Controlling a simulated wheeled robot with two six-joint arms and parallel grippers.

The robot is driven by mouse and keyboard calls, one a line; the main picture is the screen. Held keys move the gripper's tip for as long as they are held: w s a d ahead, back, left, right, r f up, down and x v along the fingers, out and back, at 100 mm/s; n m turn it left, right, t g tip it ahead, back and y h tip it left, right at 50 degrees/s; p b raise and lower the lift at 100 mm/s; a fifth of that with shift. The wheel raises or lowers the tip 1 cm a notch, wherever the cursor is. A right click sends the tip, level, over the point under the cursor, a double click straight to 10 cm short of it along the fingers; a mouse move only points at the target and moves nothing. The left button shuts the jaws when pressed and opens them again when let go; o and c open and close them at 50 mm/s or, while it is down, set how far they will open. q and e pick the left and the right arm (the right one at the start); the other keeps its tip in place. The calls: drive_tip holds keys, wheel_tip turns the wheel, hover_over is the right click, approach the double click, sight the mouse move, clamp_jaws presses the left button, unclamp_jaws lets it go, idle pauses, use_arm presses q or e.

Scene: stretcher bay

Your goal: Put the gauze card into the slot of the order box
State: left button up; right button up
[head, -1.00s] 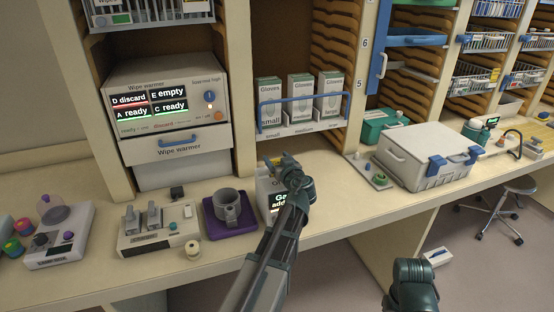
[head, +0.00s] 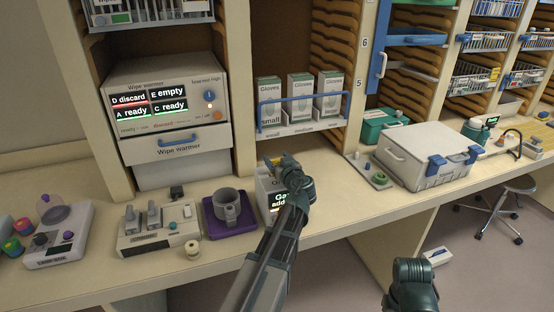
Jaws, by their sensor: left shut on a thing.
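The order box (head: 264,202) is a small pale box with a dark lit screen, standing on the counter right of the purple mat. The screen's text is partly covered by my arm. My left gripper (head: 277,163) is over the top of the box, at its back part. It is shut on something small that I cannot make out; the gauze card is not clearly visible. The slot is hidden behind the gripper and wrist. Part of my right arm shows at the bottom right, but its gripper is out of view.
A small white spool (head: 193,250) and a grey device (head: 150,243) stand further left. Glove boxes (head: 299,97) stand behind. A white case (head: 425,165) is at right. The counter between box and case is mostly clear.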

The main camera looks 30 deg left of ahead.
use_arm(q)
drive_tip(key=shift+f+b, duration=0.45)
drive_tip(key=shift+f, duration=0.1)
drive_tip(key=o, duration=1.2)
drive_tip(key=shift+o, duration=0.2)
drive_tip(key=p+v, duration=0.2)
drive_tip(key=v, duration=1.1)
drive_tip(key=shift+s+d, duration=0.25)
drive_tip(key=shift+d, duration=0.1)
